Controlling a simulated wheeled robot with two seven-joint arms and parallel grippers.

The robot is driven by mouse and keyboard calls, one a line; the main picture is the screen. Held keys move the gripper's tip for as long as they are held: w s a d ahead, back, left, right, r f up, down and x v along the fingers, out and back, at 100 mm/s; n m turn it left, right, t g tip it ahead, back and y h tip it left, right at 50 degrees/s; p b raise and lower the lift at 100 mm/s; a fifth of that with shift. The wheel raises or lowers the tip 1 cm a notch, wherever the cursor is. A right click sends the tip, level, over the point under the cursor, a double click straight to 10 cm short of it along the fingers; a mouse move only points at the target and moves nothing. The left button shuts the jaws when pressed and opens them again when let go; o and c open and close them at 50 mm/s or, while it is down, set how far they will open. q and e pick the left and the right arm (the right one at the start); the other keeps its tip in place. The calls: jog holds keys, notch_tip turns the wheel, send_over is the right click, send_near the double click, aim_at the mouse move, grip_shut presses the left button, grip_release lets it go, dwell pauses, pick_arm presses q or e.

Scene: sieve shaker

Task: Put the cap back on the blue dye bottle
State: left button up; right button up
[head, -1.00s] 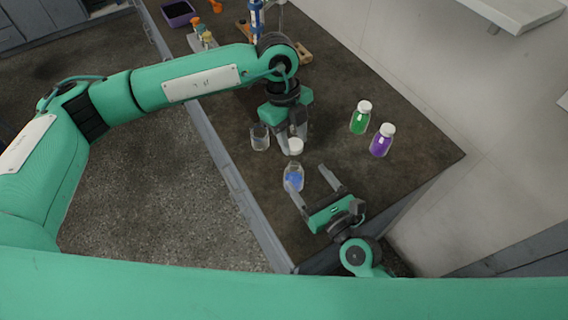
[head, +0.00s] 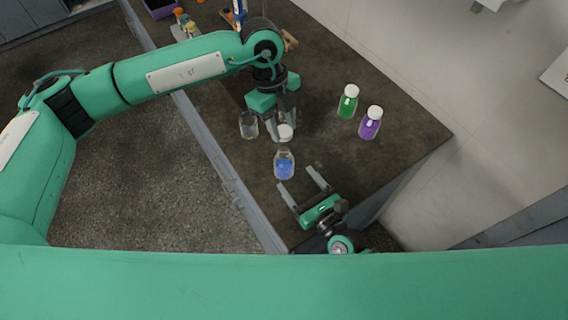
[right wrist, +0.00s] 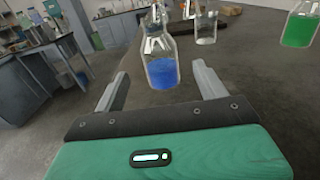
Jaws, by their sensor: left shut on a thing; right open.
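The blue dye bottle (head: 284,167) is clear glass with blue liquid and stands upright on the bench. It also shows in the right wrist view (right wrist: 162,71), beyond the fingertips. My left gripper (head: 284,134) is shut on the white cap (head: 285,132), which appears just beyond the bottle's mouth in the head view. Whether cap and mouth touch cannot be told. My right gripper (head: 297,178) is open and empty, close to the bottle on the near side; its two fingers (right wrist: 160,88) are spread wide in the right wrist view, with the bottle apart from them.
A clear glass beaker (head: 248,125) stands left of my left gripper. Capped green (head: 348,101) and purple (head: 370,122) bottles stand to the right. A purple tray (head: 160,9) lies at the far left. The bench between the right-hand bottles and its right edge is clear.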

jog(key=x, duration=0.7)
jog(key=shift+w+a, duration=0.15)
jog(key=c, duration=1.5)
pick_arm(q)
send_over(284, 152)
jog(key=shift+w+a+f, duration=0.1)
jog(key=shift+w+f, duration=0.05)
jog(key=shift+f, duration=1.1)
jog(key=shift+w+a+f, duration=0.1)
jog(key=shift+f, duration=1.15)
pick_arm(e)
jog(key=shift+o, duration=0.2)
pick_arm(q)
jog(key=shift+f, duration=0.85)
jog(key=shift+f, duration=0.55)
